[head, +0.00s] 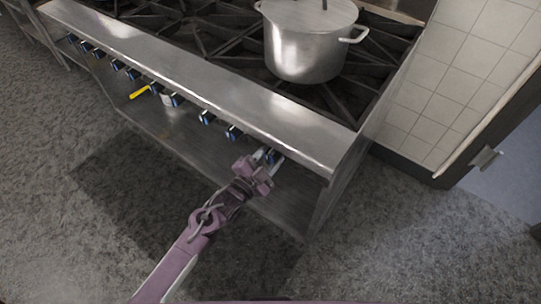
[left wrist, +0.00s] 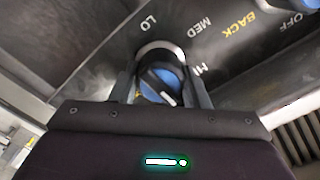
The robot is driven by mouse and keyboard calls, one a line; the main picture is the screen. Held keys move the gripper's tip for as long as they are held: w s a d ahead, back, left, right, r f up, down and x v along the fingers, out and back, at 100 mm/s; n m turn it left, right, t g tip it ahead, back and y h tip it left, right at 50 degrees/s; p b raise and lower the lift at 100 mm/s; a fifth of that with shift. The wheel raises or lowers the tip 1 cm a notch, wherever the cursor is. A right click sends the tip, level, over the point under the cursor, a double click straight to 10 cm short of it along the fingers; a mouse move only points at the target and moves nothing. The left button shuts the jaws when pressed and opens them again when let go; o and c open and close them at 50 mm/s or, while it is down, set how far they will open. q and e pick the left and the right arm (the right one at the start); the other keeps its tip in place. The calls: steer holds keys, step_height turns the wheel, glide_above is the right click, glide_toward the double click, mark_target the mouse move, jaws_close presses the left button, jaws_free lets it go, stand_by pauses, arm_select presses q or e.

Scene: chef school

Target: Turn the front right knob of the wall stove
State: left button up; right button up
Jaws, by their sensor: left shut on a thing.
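The wall stove (head: 215,90) has a steel front edge with a row of blue-and-black knobs beneath it. My left gripper (head: 268,157) is at the rightmost knob (head: 277,158) of that row, near the stove's right end. In the left wrist view, the same knob (left wrist: 162,82) is round and blue with a black grip bar carrying a white mark. The two fingers of my left gripper (left wrist: 162,88) stand on either side of it, shut on it. Printed marks LO, MED and HI surround the knob. My right gripper is not in view.
A steel pot (head: 305,45) with a lid stands on the black grates. Another knob (head: 234,132) is just left of the held one. A yellow handle (head: 140,92) sticks out farther left. Open grey floor (head: 60,230) lies in front of the stove.

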arm_select(q)
steer(key=shift+n, duration=0.3)
steer(key=n, duration=0.3)
steer(key=shift+p, duration=0.3)
steer(key=shift+n, duration=2)
steer(key=shift+a, duration=0.1)
steer(key=o, duration=1)
steer(key=shift+c, duration=0.2)
steer(key=v, duration=0.7)
steer(key=shift+s+a, duration=0.25)
steer(key=shift+s, duration=0.05)
